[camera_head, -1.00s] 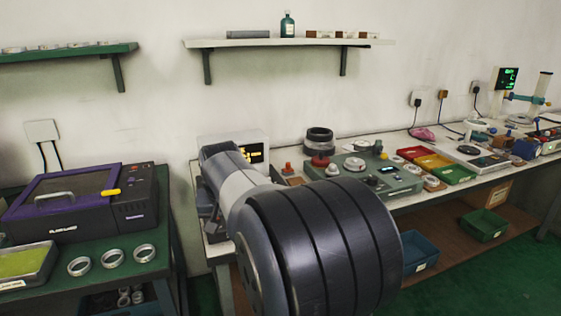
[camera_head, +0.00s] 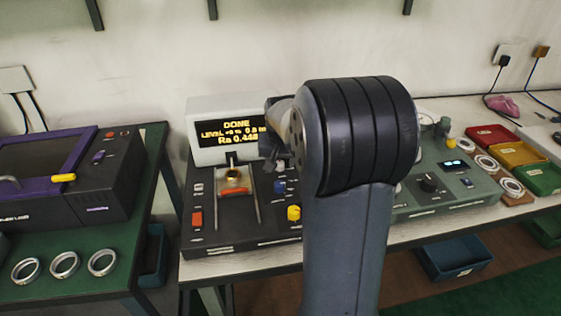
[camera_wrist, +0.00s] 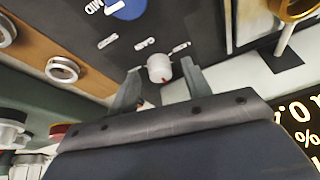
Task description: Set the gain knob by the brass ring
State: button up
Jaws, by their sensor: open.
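The brass ring (camera_head: 233,175) sits on a small reddish stage of the dark instrument (camera_head: 240,238), below its display (camera_head: 226,130). In the wrist view part of the brass ring (camera_wrist: 296,9) shows at the top right corner. In the head view my arm hides this knob.
A blue knob (camera_head: 280,187) and a yellow knob (camera_head: 294,213) stand close by on the panel. Several silver rings, including one (camera_head: 64,265), lie on the green table. A grey-green unit (camera_head: 440,186) and coloured trays (camera_head: 525,153) are right.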

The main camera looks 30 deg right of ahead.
jog(key=shift+f, duration=0.1)
jog(key=shift+c, duration=0.4)
jog(key=c, duration=0.9)
jog(key=shift+n, duration=0.3)
jog(key=shift+d+n+y+p, duration=0.1)
jog(key=shift+n+y+p, duration=0.35)
jog(key=shift+n, duration=0.45)
jog(key=n, duration=0.1)
jog(key=n+y, duration=0.1)
jog(key=n, duration=0.1)
jog(key=shift+d+n+y, duration=0.15)
jog(key=shift+n+y, duration=0.1)
jog(key=shift+n, duration=0.05)
jog(key=n+y, duration=0.1)
jog(key=n, duration=0.1)
jog(key=n+y, duration=0.1)
jog(key=n, duration=0.2)
jog(key=shift+w+d+n+b, duration=0.1)
jog(key=shift+d+n+b, duration=0.05)
jog(key=shift+n+b, duration=0.2)
jog(key=shift+g, duration=0.3)
